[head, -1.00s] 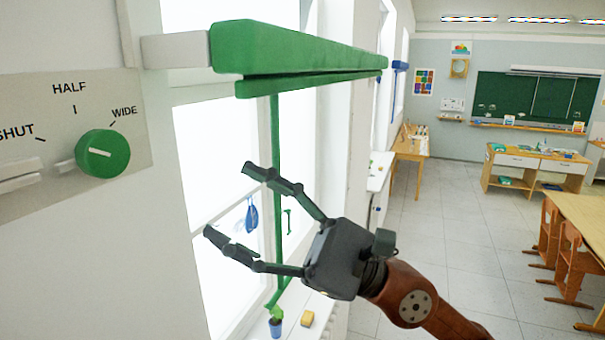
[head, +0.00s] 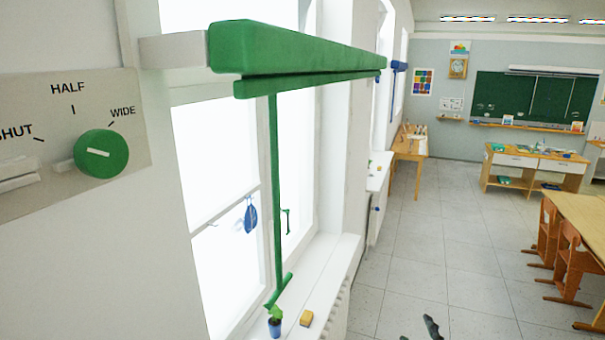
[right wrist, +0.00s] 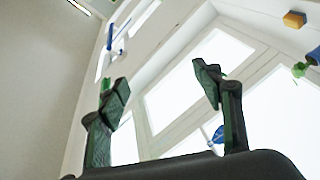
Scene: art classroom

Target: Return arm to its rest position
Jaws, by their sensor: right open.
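My right gripper (head: 420,332) shows only as dark fingertips at the bottom edge of the head view. The rest of that arm is out of the head view. In the right wrist view my right gripper (right wrist: 162,86) is open, with its two fingers wide apart and nothing between them. The window and wall lie beyond the fingers. My left gripper is in neither view.
A green knob (head: 101,154) on a SHUT/HALF/WIDE wall panel (head: 35,95) is at the left. A green bar (head: 290,50) juts along the window. The sill (head: 335,265) holds a small pot (head: 275,327) and a yellow block (head: 306,319). Tiled floor (head: 430,250) is clear.

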